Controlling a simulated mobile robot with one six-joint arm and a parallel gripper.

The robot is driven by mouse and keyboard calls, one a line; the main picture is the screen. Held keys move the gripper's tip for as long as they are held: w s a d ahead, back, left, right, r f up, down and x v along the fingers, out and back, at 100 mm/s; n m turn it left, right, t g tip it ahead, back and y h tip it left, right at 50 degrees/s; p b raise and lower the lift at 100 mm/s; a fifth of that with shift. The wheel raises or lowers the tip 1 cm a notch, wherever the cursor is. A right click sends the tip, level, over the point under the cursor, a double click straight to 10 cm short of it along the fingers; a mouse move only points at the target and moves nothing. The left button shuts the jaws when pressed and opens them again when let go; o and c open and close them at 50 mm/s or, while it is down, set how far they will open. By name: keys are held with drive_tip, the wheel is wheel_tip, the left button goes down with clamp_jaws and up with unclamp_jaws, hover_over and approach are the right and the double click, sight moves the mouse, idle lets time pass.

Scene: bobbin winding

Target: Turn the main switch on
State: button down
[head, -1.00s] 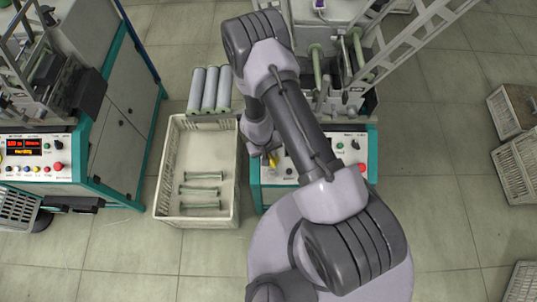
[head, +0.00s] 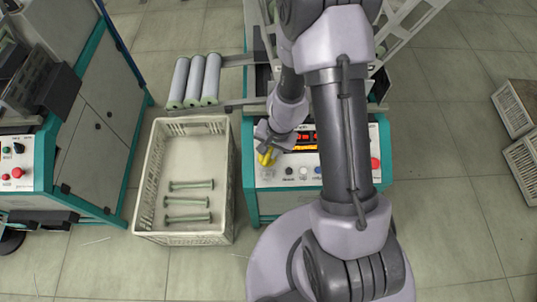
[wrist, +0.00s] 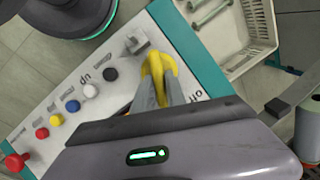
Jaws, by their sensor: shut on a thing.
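The main switch has a yellow handle (head: 266,158) at the left end of the white control panel (head: 268,180) on the middle machine. In the wrist view the yellow handle (wrist: 158,64) sits at the fingertips, by an "off" label printed on the panel. My gripper (wrist: 162,88) is shut on the handle; its grey fingers partly cover it. In the head view my gripper (head: 265,150) reaches down to the panel's left end. The handle's exact angle is hard to read.
Black, white, blue, yellow and red buttons line the panel, with a red knob (wrist: 15,161) at its far end. A lit display (head: 304,141) is partly behind my arm. A crate (head: 150,190) with green-ended bobbins stands left of the machine. Another machine (head: 90,130) is farther left.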

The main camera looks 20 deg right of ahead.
drive_tip(key=shift+m, duration=0.5)
drive_tip(key=shift+s, duration=0.1)
drive_tip(key=c, duration=1.4)
unclamp_jaws()
drive_tip(key=shift+d, duration=0.1)
drive_tip(key=shift+o, duration=0.2)
drive_tip(key=shift+r, duration=0.1)
wheel_tip(320, 180, up, 17)
drive_tip(key=s+d+p, duration=0.2)
drive_tip(key=p, duration=1)
drive_tip(key=shift+s+d, duration=0.3)
drive_tip(key=shift+s, duration=0.05)
